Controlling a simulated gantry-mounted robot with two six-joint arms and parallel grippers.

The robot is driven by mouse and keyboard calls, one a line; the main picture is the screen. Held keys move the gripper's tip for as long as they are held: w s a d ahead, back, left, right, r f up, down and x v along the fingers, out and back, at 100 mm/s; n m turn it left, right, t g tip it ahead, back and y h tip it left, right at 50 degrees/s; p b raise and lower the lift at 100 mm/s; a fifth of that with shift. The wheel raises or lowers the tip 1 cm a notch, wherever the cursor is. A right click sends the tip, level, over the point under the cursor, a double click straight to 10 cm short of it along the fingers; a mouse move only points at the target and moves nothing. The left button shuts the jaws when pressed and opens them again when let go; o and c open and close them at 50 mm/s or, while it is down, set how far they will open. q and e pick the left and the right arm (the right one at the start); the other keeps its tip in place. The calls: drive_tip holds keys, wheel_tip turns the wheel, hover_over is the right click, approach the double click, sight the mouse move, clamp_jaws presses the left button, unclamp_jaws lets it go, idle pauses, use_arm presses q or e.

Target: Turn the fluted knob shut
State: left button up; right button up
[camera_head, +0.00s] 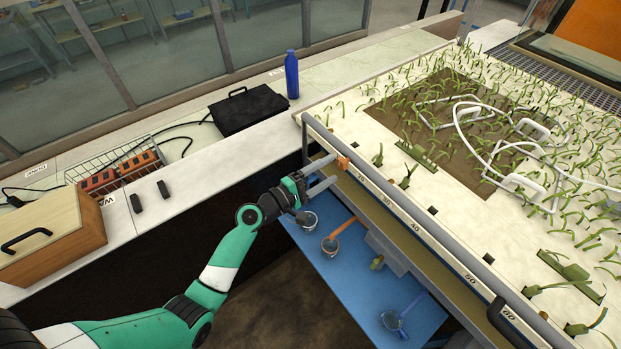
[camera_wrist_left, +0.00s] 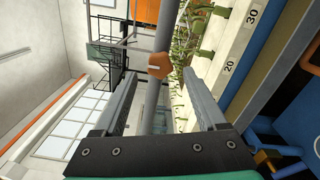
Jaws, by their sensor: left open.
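In the left wrist view my left gripper's tips (camera_wrist_left: 159,74) lie on either side of the knob, with visible space on both sides. Contact is not seen. My right gripper is not in view.
A grey rail (camera_head: 400,215) and a numbered scale strip run along the flume edge. A blue shelf (camera_head: 345,285) with small cups lies below. A blue bottle (camera_head: 292,74), a black case (camera_head: 249,109) and a wire basket (camera_head: 112,160) stand on the left bench. Green plants fill the bed.

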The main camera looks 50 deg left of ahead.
use_arm(q)
drive_tip(key=s, duration=0.8)
drive_tip(key=shift+s, duration=0.25)
